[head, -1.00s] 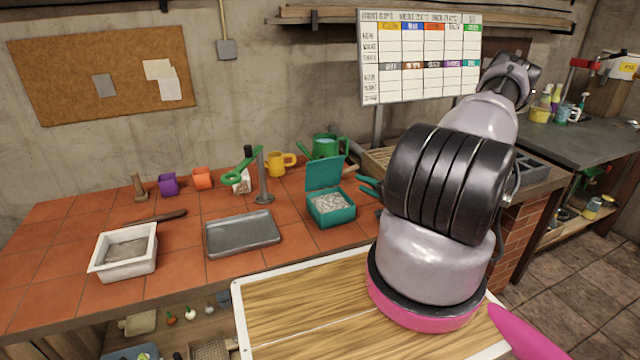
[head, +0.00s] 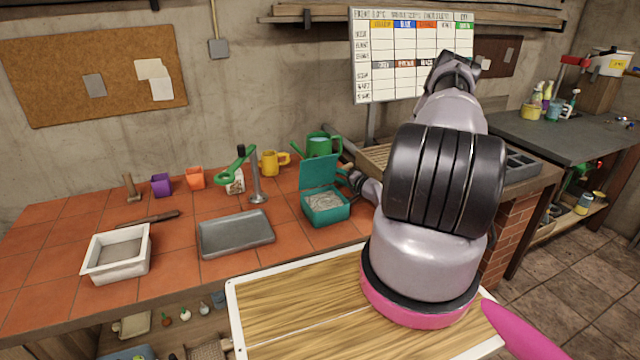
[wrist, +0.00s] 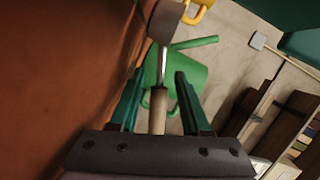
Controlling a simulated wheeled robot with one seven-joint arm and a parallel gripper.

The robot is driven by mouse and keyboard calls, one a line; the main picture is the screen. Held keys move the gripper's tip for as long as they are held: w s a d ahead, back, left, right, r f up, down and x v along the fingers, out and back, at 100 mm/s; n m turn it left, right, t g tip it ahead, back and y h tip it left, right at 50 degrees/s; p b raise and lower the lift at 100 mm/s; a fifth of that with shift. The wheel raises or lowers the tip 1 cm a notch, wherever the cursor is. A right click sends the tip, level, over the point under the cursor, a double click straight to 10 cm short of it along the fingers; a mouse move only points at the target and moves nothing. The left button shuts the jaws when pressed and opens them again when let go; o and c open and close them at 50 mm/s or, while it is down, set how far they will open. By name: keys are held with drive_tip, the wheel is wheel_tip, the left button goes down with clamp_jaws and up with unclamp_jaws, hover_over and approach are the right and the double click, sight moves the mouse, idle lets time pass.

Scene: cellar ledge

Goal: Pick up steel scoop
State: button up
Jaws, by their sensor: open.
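The steel scoop (wrist: 165,22) shows in the wrist view, with a grey metal head at the top, a thin shank and a pale wooden handle. My gripper (wrist: 160,74) is open, its two dark green fingers on either side of the handle, with visible gaps on both sides. The handle's near end reaches down to the gripper's palm. In the head view my fingers and the scoop are hidden around the open teal box (head: 325,207) and my arm.
A green watering can (head: 319,146) and yellow mug (head: 270,163) stand at the back of the tiled counter. The box's raised lid is close to my wrist. A steel tray (head: 236,234), a white tub (head: 117,252) and a steel stand (head: 257,180) are further left.

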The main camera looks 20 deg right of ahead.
clamp_jaws()
wheel_tip(320, 180, up, 10)
idle(0.6)
